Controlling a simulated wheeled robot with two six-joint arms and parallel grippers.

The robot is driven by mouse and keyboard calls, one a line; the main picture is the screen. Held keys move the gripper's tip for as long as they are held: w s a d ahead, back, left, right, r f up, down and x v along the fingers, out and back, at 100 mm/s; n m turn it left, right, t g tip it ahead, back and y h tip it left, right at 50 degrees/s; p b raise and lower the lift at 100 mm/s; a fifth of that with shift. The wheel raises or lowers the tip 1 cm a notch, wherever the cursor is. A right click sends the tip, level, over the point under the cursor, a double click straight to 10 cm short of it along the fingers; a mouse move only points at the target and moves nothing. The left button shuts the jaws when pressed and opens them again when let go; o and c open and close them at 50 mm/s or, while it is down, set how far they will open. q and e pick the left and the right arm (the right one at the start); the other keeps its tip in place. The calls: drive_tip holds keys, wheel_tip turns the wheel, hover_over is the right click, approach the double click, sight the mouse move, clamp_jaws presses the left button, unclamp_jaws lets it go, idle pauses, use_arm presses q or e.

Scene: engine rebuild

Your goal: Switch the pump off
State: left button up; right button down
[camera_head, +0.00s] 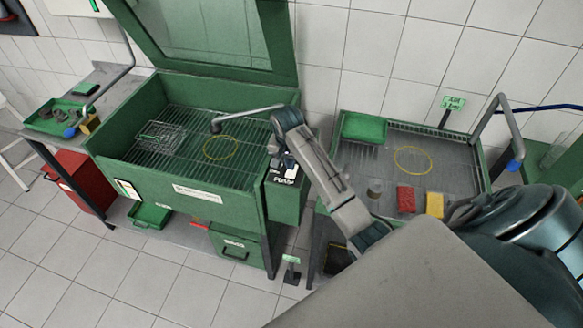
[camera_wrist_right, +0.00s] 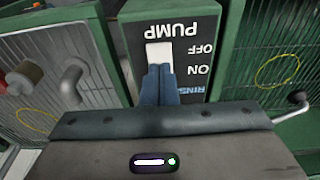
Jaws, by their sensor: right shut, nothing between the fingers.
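The pump switch box (camera_head: 284,203) is green with a black labelled face and hangs at the right end of the green wash tank (camera_head: 180,190). In the right wrist view its black panel (camera_wrist_right: 184,22) reads PUMP, OFF and ON, upside down. A white rocker switch (camera_wrist_right: 159,52) shows beside the OFF label. My right gripper (camera_wrist_right: 158,72) has its blue fingers together, with nothing between them. Its tips overlap the rocker's lower edge, beside the ON label, and hide the rest; contact is unclear. In the head view this gripper (camera_head: 280,156) is over the box. My left gripper does not show.
A tray table (camera_head: 345,190) at the right holds a green tray (camera_head: 364,127), a red block (camera_head: 406,199) and a yellow block (camera_head: 435,205). A bent spout (camera_head: 245,112) reaches over the tank's grate. A red cabinet (camera_head: 80,180) stands at the left.

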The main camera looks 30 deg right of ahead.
sight(290, 175)
drive_tip(key=shift+r, duration=2.25)
drive_tip(key=shift+f, duration=0.1)
